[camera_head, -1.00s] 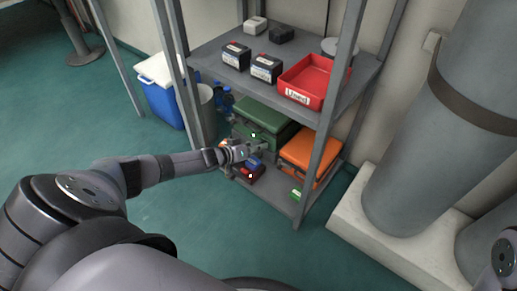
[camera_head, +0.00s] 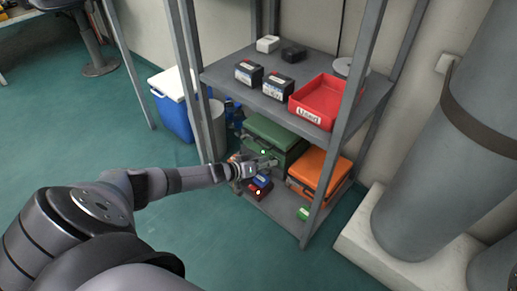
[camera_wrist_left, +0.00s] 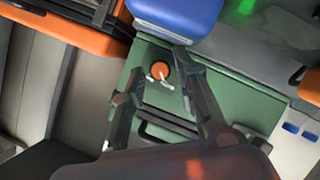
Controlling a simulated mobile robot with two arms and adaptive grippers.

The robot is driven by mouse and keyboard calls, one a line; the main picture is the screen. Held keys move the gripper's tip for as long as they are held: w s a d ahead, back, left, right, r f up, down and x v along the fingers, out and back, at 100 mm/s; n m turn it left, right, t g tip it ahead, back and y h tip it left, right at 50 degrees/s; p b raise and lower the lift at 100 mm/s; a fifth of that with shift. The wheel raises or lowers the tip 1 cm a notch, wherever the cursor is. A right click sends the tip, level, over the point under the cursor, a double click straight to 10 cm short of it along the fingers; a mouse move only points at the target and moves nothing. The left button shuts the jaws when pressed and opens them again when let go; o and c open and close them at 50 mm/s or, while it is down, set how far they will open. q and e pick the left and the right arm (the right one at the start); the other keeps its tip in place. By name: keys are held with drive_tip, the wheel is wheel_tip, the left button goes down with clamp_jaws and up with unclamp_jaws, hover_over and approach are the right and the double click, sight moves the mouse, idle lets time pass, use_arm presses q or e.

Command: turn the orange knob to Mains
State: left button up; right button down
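The orange knob (camera_wrist_left: 161,70) is round, with pale lever-like parts beside it, on the front of a green case (camera_wrist_left: 236,100) in the left wrist view. My left gripper (camera_wrist_left: 158,66) is open, its two dark fingers on either side of the knob; I cannot tell if they touch it. No Mains label is readable. In the head view the green case (camera_head: 283,132) stands on the lower shelf, and my left gripper (camera_head: 266,163) is at its front. The knob cannot be made out there. My right gripper is out of view.
An orange case (camera_head: 320,168) stands right of the green one. A blue and red item (camera_head: 260,185) lies just below my gripper. The upper shelf (camera_head: 225,73) holds a red tray (camera_head: 325,97) and small boxes. A shelf post (camera_head: 345,120) rises at the front right.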

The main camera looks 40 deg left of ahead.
use_arm(q)
drive_tip(key=v, duration=1.1)
drive_tip(key=shift+s+r, duration=0.15)
drive_tip(key=shift+s, duration=0.1)
drive_tip(key=shift+a, duration=0.15)
